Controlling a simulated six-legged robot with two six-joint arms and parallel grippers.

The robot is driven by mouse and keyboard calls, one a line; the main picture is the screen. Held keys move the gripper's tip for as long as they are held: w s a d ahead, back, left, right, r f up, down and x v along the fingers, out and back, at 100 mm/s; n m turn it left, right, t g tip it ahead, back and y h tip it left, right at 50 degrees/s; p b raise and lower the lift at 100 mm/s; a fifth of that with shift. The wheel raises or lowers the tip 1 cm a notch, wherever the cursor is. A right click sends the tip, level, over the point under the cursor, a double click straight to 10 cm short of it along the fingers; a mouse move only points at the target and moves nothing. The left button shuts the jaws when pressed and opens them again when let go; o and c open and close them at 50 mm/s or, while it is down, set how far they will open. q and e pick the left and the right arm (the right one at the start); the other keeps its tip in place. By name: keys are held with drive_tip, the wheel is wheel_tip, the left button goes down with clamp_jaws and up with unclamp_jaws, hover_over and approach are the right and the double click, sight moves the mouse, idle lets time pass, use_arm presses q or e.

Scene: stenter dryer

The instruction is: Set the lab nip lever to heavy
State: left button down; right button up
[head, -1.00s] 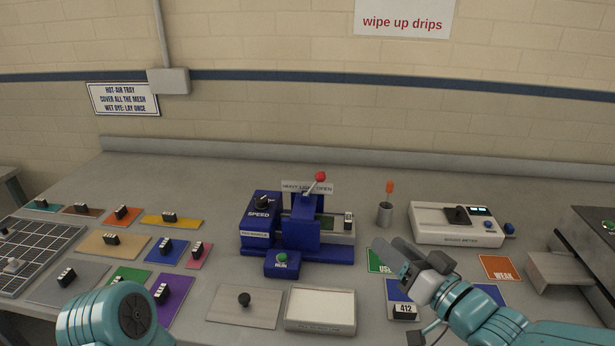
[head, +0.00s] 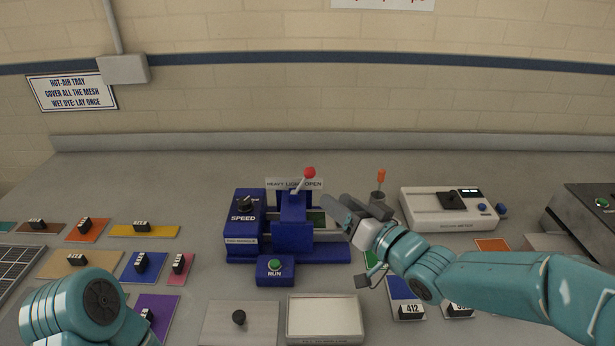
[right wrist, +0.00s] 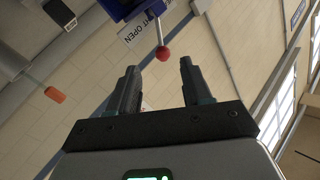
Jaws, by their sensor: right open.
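The lab nip lever (head: 300,184) is a thin rod with a red ball knob (head: 310,173) on top of the blue nip machine (head: 293,237). It tilts to the right in front of the label plate (head: 280,183), which reads HEAVY, LIGHT, OPEN; the rod partly covers LIGHT. My right gripper (head: 341,209) is open and empty, right of the machine, lower than the knob and apart from it. In the right wrist view the red knob (right wrist: 163,53) shows just beyond the gap between the open fingers (right wrist: 158,82). Only part of my left arm shows; its gripper is out of view.
A cup with an orange-handled tool (head: 381,177) stands close behind my right gripper. A white meter (head: 448,211) is farther right. Coloured cards lie left. The bench behind is clear.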

sight(302, 183)
drive_tip(key=p+x, duration=0.1)
drive_tip(key=x, duration=0.8)
drive_tip(key=shift+p, duration=0.4)
drive_tip(key=shift+w+a+r, duration=0.1)
drive_tip(key=shift+a, duration=0.05)
clamp_jaws()
